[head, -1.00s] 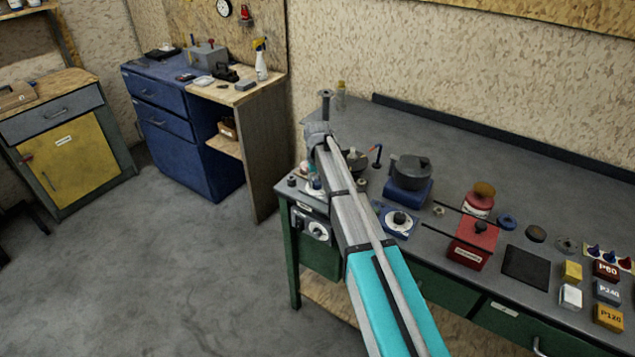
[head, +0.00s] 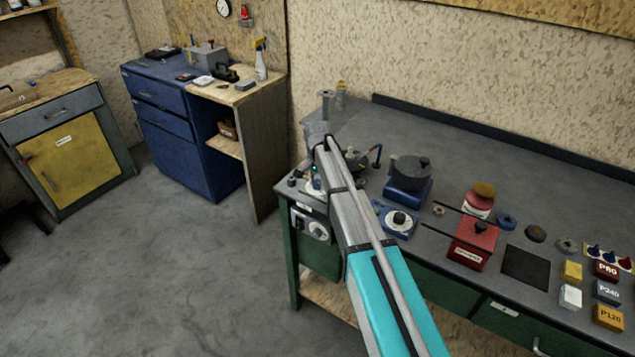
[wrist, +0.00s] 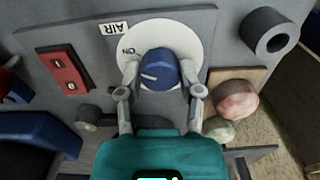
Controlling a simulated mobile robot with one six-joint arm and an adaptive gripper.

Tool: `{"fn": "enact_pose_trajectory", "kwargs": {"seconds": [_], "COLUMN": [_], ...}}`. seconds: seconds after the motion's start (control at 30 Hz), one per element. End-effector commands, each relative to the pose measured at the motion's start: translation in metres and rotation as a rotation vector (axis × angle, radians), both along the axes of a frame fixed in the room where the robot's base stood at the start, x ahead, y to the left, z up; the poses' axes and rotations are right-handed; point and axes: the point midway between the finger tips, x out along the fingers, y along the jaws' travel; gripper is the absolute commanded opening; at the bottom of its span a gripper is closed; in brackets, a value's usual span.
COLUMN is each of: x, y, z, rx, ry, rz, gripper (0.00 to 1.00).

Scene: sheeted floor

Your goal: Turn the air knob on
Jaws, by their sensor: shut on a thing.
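The air knob (wrist: 157,72) is blue with a white pointer line. It sits on a round white dial (wrist: 185,35) beside an AIR label (wrist: 113,28), which appears upside down in the wrist view. The pointer line points left in that view, a little below the ON mark (wrist: 128,50). My gripper (wrist: 160,82) has one finger on each side of the knob and is shut on it. In the head view my arm hides the knob and the fingertips.
A red switch block (wrist: 65,70) is left of the dial, and a grey ring-shaped part (wrist: 270,32) is at upper right. Round pinkish (wrist: 236,99) and greenish parts sit close by the right finger. On the bench, a blue-based pot (head: 408,180) and red box (head: 473,243) stand right of my arm.

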Motion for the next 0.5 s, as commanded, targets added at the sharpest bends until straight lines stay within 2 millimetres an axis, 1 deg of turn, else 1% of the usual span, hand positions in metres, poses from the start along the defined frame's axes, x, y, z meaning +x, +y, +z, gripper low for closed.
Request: {"fn": "enact_pose_trajectory", "kwargs": {"seconds": [0.2,0.5], "x": [-0.0004,-0.0004], "y": [0.0001,0.0000], "z": [-0.0001,-0.0001], "rx": [0.001,0.001], "ry": [0.001,0.001], "rz": [-0.052,-0.060], "gripper": [0.00,0.00]}}
